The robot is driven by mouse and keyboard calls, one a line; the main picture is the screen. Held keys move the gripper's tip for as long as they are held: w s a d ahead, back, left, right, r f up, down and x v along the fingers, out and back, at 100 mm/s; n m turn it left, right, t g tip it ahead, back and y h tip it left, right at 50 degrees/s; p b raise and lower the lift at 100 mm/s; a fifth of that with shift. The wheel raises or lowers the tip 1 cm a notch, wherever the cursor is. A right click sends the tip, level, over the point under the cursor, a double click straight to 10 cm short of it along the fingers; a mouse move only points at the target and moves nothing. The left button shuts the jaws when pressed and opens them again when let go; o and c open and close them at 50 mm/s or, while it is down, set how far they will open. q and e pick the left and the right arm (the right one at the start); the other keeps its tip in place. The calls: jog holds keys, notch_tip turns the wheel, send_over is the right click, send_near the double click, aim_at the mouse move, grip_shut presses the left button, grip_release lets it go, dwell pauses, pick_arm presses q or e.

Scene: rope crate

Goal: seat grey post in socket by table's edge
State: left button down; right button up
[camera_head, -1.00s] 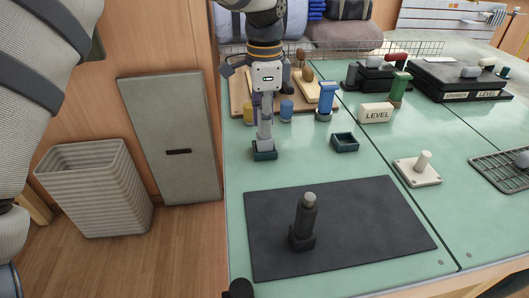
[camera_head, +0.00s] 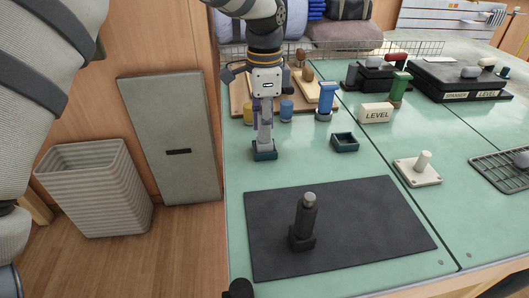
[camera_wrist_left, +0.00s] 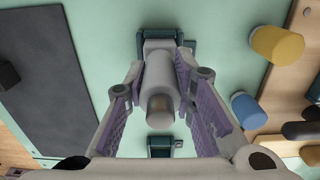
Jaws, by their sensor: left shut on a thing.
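The grey post (camera_head: 265,137) is upright between the fingers of my left gripper (camera_head: 265,115), which is shut on it. The post's lower end is at the dark teal square socket (camera_head: 264,155) by the table's left edge. It looks to be inside the socket's rim, but I cannot tell how deep. In the left wrist view, the post (camera_wrist_left: 160,78) runs away from the camera between the purple-padded fingers (camera_wrist_left: 160,105). The socket (camera_wrist_left: 188,50) shows behind it, partly hidden. My right gripper is not in view.
A second, empty teal socket (camera_head: 345,143) is to the right. A dark mat (camera_head: 370,235) in front bears a black post on a base (camera_head: 303,222). Blue (camera_head: 287,111) and yellow (camera_head: 248,117) cylinders stand close behind my gripper. A white base with a peg (camera_head: 417,174) is farther right.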

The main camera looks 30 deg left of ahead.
pick_arm(q)
jog(key=shift+f, duration=0.35)
dwell(0.4)
jog(key=c, duration=1.3)
grip_release()
notch_tip(320, 180, up, 12)
